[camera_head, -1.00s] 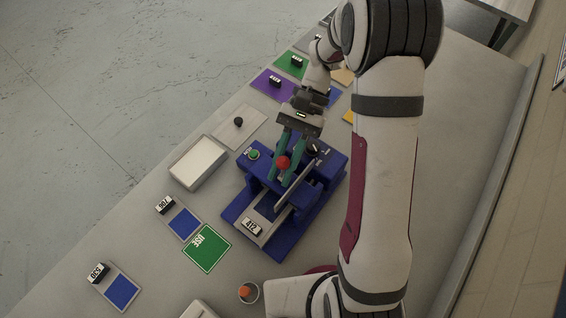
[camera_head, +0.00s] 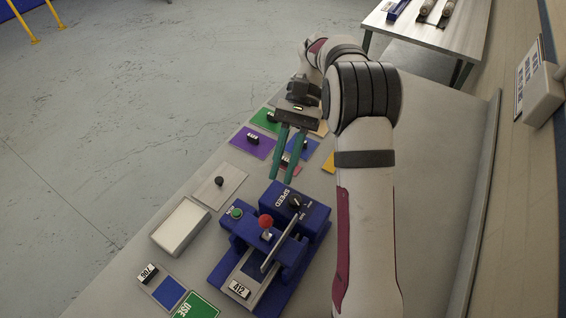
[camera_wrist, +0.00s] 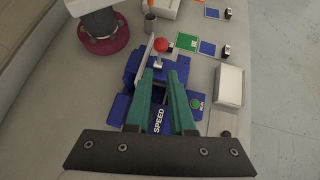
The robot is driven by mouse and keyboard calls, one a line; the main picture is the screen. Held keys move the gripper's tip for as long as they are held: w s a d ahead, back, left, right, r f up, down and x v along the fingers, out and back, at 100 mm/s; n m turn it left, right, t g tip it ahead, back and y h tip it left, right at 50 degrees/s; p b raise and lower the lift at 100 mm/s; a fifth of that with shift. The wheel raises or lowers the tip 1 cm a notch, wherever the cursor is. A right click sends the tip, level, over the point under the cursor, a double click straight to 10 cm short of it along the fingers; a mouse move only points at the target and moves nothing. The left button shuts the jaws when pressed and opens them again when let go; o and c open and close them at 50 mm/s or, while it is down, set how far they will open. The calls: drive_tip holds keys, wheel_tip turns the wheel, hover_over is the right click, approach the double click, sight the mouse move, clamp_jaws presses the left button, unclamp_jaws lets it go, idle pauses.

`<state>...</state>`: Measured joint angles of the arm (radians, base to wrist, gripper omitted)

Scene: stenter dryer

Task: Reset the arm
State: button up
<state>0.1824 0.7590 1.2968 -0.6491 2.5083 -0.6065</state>
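My gripper (camera_head: 281,181) has two long green fingers with a clear gap between them. It is open and empty, hanging above the table beyond the blue dryer (camera_head: 307,219). The dryer has a red ball knob (camera_head: 266,222) on a lever, a green button (camera_head: 237,213), a black SPEED dial (camera_head: 296,201) and a tag reading 412 (camera_head: 239,289) at its front. In the wrist view the fingers (camera_wrist: 161,72) overlap the dryer's body, and the red knob (camera_wrist: 161,45) shows beyond their tips, apart from them.
A white tray (camera_head: 181,226) and a grey plate with a black knob (camera_head: 219,181) lie left of the dryer. Purple (camera_head: 246,147) and green (camera_head: 262,118) cards with tags lie further back. A blue card tagged 706 (camera_head: 148,272) and a green USE card (camera_head: 199,306) lie in front.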

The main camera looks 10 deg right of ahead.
drive_tip(key=s+a+r+n+t+h, duration=0.1)
drive_tip(key=s+r+t+h, duration=0.15)
drive_tip(key=s, duration=0.35)
drive_tip(key=s+a+r+t+h, duration=0.1)
drive_tip(key=s+r+t, duration=0.15)
drive_tip(key=s, duration=0.45)
drive_tip(key=s+f+t, duration=0.3)
drive_tip(key=s+f, duration=0.1)
drive_tip(key=s, duration=0.3)
drive_tip(key=shift+s+a+f, duration=0.25)
drive_tip(key=shift+s+f, duration=0.05)
drive_tip(key=shift+f, duration=0.05)
drive_tip(key=shift+h, duration=0.25)
idle(0.7)
